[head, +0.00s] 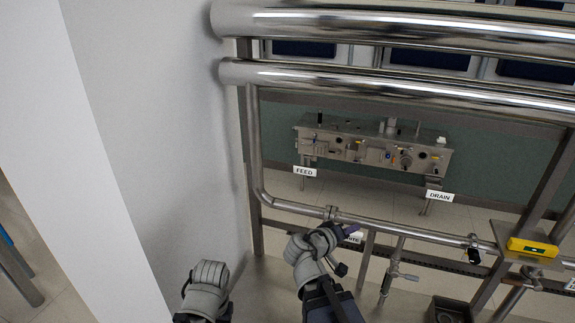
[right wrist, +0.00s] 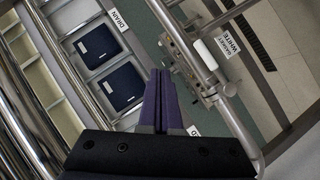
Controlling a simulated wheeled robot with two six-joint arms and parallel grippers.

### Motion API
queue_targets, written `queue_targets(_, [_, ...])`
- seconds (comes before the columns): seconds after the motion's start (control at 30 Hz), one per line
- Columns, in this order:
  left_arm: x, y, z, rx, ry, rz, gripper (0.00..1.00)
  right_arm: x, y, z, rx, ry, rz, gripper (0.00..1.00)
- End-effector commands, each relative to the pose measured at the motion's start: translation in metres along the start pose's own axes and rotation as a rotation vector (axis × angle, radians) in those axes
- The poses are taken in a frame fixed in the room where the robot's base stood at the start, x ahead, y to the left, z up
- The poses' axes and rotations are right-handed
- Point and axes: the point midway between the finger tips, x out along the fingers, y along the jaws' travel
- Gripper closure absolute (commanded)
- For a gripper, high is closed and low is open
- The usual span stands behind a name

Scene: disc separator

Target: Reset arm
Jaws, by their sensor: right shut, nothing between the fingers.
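My right gripper (head: 354,229) is in the lower middle of the head view, in front of the lower horizontal pipe. My left arm (head: 205,290) shows as a grey joint at the bottom left of the head view, beside the white wall. Its fingers are not visible.
Thick steel pipes (head: 400,84) cross the top of the head view. A steel bench (head: 375,150) with fittings stands behind, near FEED (head: 305,171) and DRAIN (head: 440,196) signs. A yellow device (head: 532,247) sits at right. A white wall (head: 170,130) bounds the left.

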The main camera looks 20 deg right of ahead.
Motion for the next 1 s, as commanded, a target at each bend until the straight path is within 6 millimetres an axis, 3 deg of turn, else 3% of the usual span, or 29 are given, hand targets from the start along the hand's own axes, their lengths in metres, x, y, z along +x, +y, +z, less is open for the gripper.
queue_targets(0.07, [0.006, 0.001, 0.0, 0.001, 0.0, 0.0, 0.45, 0.0, -0.008, 0.004, -0.001, -0.007, -0.011, 1.0])
queue_targets(0.17, [0.026, 0.002, -0.002, 0.003, 0.0, -0.001, 0.45, 0.0, -0.04, 0.021, -0.006, -0.041, -0.065, 1.0])
queue_targets(0.37, [0.095, 0.008, -0.006, 0.012, 0.002, -0.002, 0.45, -0.02, -0.162, 0.085, -0.062, -0.189, -0.314, 1.0])
queue_targets(0.5, [0.14, 0.012, -0.009, 0.019, 0.003, -0.003, 0.45, -0.051, -0.247, 0.132, -0.141, -0.294, -0.525, 1.0])
queue_targets(0.6, [0.169, 0.015, -0.011, 0.023, 0.003, -0.004, 0.45, -0.079, -0.299, 0.163, -0.211, -0.357, -0.675, 1.0])
queue_targets(0.7, [0.193, 0.017, -0.012, 0.028, 0.004, -0.005, 0.45, -0.106, -0.339, 0.189, -0.281, -0.406, -0.81, 1.0])
queue_targets(0.83, [0.213, 0.019, -0.014, 0.032, 0.004, -0.005, 0.45, -0.137, -0.371, 0.213, -0.354, -0.449, -0.943, 1.0])
queue_targets(1.0, [0.222, 0.019, -0.014, 0.035, 0.005, -0.006, 0.45, -0.158, -0.387, 0.227, -0.406, -0.473, -1.031, 1.0])
